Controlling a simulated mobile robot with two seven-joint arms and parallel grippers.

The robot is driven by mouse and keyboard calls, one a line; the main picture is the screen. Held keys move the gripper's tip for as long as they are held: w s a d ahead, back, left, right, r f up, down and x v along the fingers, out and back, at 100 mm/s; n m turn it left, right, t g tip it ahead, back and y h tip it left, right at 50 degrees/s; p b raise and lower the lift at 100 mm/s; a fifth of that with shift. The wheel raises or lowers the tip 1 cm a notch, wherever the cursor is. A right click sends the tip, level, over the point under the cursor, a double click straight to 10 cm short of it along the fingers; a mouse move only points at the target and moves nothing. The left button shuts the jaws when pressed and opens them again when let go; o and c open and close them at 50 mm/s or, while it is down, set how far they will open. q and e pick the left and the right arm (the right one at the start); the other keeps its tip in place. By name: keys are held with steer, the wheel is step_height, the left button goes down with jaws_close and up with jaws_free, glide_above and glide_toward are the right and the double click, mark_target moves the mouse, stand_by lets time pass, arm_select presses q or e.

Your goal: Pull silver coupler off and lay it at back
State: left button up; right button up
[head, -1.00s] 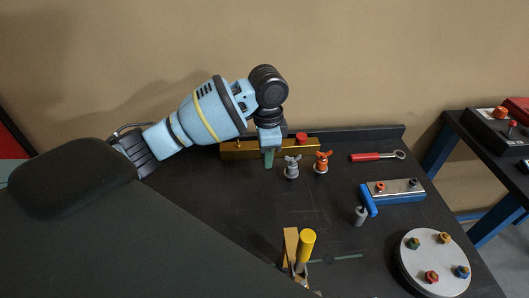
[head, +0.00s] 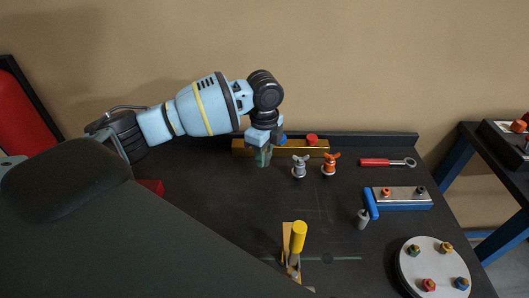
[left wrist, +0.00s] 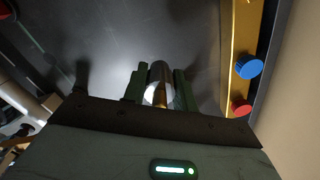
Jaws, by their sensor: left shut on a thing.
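My left gripper (head: 262,158) points down just in front of the gold bar (head: 318,147) at the back of the bench. In the left wrist view, my left gripper (left wrist: 160,86) is shut on a shiny metal cylinder, the silver coupler (left wrist: 157,96). The coupler is held apart from the gold bar (left wrist: 241,35); I cannot tell whether it touches the bench top. In the head view the fingers hide most of it. The bar carries a blue cap (left wrist: 249,67) and a red cap (left wrist: 241,107). My right gripper is not in view.
A silver winged fitting (head: 299,167) and an orange one (head: 329,164) stand right of the gripper. A red-handled wrench (head: 381,162), a blue-and-silver block (head: 404,199), a grey cylinder (head: 362,219), a round plate (head: 433,255) and a yellow-handled clamp (head: 298,237) lie around.

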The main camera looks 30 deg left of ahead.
arm_select(q)
steer(key=shift+f, duration=0.9)
step_height(320, 180, down, 4)
steer(key=shift+r+b, duration=0.1)
steer(key=shift+b, duration=0.7)
steer(key=shift+f, duration=0.35)
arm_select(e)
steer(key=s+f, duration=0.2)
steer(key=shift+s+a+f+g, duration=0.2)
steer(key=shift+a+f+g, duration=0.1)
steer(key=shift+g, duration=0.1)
arm_select(q)
steer(key=shift+r, duration=0.1)
steer(key=o, duration=1.1)
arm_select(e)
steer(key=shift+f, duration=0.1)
arm_select(q)
step_height(320, 180, up, 7)
steer(key=shift+r, duration=0.4)
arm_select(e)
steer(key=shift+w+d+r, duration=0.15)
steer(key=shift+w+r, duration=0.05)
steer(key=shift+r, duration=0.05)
